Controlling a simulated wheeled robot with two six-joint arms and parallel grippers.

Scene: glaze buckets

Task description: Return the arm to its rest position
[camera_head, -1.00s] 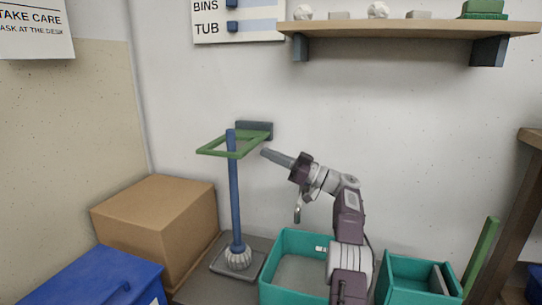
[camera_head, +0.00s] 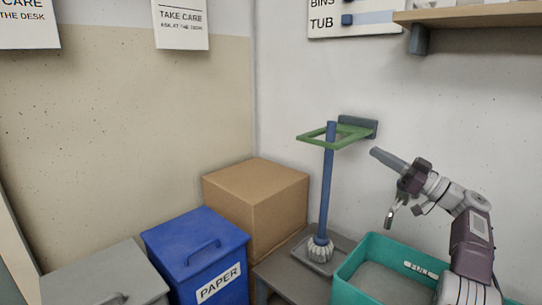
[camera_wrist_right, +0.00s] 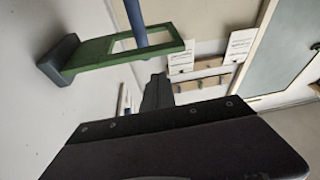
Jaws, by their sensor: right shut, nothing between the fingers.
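My right gripper (camera_head: 376,153) is raised in the head view, its fingers together, pointing up and left with nothing between them. Its tip is just right of and slightly below the green bracket (camera_head: 318,138) on the wall. In the right wrist view, the dark fingers (camera_wrist_right: 157,90) are shut and empty below the green bracket (camera_wrist_right: 95,52). A blue pole (camera_head: 327,190) with a pale ribbed foot (camera_head: 320,250) stands upright through the bracket's opening. My left arm and gripper are not in view.
A teal tub (camera_head: 350,290) lies under my right arm. A cardboard box (camera_head: 255,200), a blue PAPER bin (camera_head: 190,255) and a grey bin (camera_head: 95,275) stand to the left. A wooden shelf (camera_head: 475,14) is up right. The air above the bins is clear.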

